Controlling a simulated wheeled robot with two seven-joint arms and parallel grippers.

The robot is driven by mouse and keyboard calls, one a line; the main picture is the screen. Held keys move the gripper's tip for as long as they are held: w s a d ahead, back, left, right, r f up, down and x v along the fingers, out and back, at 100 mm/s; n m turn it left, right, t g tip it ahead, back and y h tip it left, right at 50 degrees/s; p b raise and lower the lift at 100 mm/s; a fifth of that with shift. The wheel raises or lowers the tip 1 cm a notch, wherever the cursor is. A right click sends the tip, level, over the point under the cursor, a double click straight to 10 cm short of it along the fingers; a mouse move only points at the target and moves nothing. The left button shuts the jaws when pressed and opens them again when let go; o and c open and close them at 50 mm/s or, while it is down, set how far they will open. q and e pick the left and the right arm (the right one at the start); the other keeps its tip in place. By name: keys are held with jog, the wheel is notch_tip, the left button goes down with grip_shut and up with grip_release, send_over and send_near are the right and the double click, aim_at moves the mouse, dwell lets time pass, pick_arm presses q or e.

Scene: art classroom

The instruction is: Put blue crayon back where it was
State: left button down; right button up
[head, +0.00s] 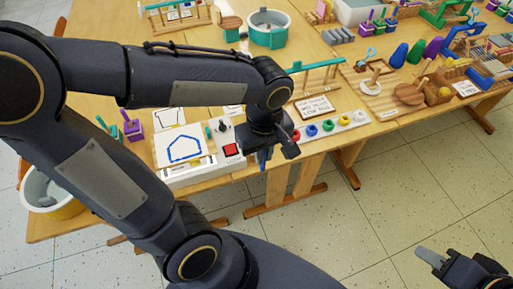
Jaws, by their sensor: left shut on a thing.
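My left gripper (268,150) is over the front edge of the wooden table, to the right of a white panel with a red button. It is shut on a small blue thing (263,158), which looks like the blue crayon, pointing down. The gripper hides most of it. A white strip (360,116) with a row of coloured round holders lies to the right of the gripper; one holder is blue (312,130). A sheet with a blue pentagon outline (185,149) lies left of the gripper. My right gripper (432,257) is at the lower right, away from the table, its finger opening unclear.
The red button (231,150) and a dark knob (222,125) are close to the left gripper. A teal-railed rack (318,74) and a lettered card (315,106) stand behind the strip. A teal and white round tub (268,28) is farther back. Open floor (400,200) lies in front.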

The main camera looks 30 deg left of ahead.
pick_arm(q)
jog(key=w+a+f, duration=0.2)
jog(key=w, duration=0.1)
jog(key=w+a+f, duration=0.2)
jog(key=w+f, duration=0.1)
jog(key=w+a+f, duration=0.2)
jog(key=w+f, duration=0.1)
jog(key=shift+a, duration=0.4)
jog(key=shift+w+a+f, duration=0.1)
jog(key=shift+w+f, duration=0.05)
jog(key=shift+f, duration=0.55)
jog(key=shift+w+a+f, duration=0.1)
jog(key=shift+w+f, duration=0.1)
jog(key=shift+f, duration=0.55)
jog(key=shift+w+a+f, duration=0.1)
jog(key=shift+w+f, duration=0.05)
jog(key=shift+f, duration=0.55)
jog(key=shift+f, duration=0.1)
jog(key=shift+f, duration=0.15)
jog(key=c, duration=1.5)
grip_release()
jog(key=shift+r, duration=0.2)
